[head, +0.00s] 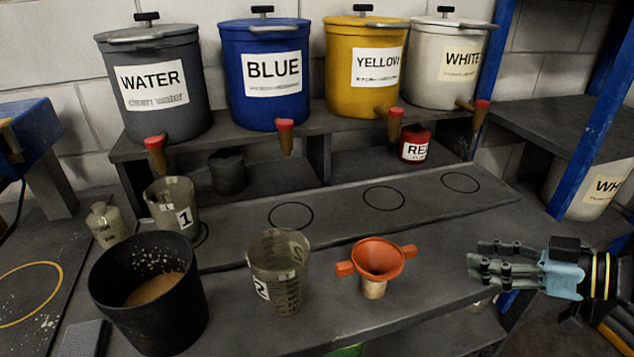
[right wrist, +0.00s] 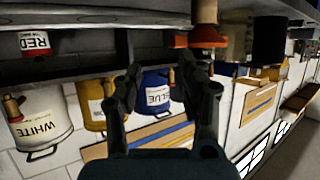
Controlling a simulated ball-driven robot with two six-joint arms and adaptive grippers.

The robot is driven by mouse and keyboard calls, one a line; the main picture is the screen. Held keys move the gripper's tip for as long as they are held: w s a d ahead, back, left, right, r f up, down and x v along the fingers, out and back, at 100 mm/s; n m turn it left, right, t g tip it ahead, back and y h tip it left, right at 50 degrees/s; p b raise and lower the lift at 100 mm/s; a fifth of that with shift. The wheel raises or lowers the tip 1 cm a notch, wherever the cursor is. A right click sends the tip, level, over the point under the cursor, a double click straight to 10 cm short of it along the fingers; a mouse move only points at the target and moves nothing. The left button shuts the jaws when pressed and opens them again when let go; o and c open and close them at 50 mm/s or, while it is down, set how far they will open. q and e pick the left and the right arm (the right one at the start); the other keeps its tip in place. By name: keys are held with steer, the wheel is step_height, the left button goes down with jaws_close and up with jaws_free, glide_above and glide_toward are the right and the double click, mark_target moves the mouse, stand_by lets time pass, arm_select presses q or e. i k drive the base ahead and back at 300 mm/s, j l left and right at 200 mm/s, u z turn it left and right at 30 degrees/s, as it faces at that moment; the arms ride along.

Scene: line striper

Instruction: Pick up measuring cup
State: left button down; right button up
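A clear, greyish measuring cup marked 2 (head: 279,272) stands upright near the front of the bench in the head view. My right gripper (head: 478,262) is at the right, beyond the orange funnel from cup 2, touching neither. In the right wrist view its fingers (right wrist: 160,68) are spread with nothing between them. That view is upside down. My left gripper is not in view.
The orange funnel (head: 378,260) stands between cup 2 and my right gripper. The black bucket (head: 150,292) stands left of cup 2. Paint drums, including the blue one (head: 265,100), line the shelf behind, with taps pointing down. A blue post (head: 590,125) rises at the right.

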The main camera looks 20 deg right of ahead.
mark_target(172, 202)
steer(key=i+j+u, duration=0.1)
steer(key=u, duration=0.35)
steer(key=i+u, duration=0.25)
steer(key=u, duration=0.2)
steer(key=i+j+u, duration=0.15)
steer(key=u, duration=0.15)
steer(key=i, duration=0.1)
